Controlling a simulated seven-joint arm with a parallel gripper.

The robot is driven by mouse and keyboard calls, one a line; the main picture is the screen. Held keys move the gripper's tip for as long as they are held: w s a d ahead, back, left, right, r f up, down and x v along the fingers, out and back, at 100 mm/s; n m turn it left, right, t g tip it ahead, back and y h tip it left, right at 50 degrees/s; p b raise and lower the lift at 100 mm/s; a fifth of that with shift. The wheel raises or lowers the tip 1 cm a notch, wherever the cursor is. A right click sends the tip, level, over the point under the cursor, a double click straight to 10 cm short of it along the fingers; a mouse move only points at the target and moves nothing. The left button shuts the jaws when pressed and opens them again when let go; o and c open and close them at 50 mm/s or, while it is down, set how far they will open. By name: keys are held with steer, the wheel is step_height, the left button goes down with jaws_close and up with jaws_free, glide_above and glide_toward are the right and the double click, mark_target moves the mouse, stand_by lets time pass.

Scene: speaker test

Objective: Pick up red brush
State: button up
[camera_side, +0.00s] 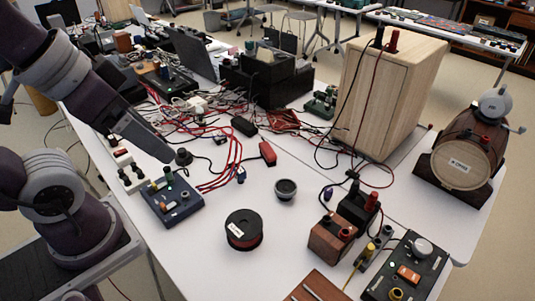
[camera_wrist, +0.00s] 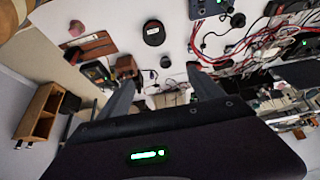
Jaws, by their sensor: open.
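I cannot clearly make out a red brush in either view. A small red block-like piece (camera_side: 267,153) lies on the white table near the cables; I cannot tell whether it is the brush. My gripper (camera_wrist: 160,75) is open in the wrist view, with nothing between its two dark fingers. In the side view my arm comes in from the upper left, and its dark end hangs over the table's left part, above the blue box (camera_side: 172,200). The separate fingers do not show clearly there.
A black-and-red spool (camera_side: 244,230) and a small dark cup (camera_side: 286,190) stand mid-table. Red and black cables (camera_side: 225,150) tangle behind them. A wooden cabinet (camera_side: 392,90), a barrel-shaped speaker (camera_side: 462,155) and a black control box (camera_side: 408,268) stand right. White table around the spool is clear.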

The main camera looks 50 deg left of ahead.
steer(key=o, duration=0.4)
steer(key=shift+r, duration=0.1)
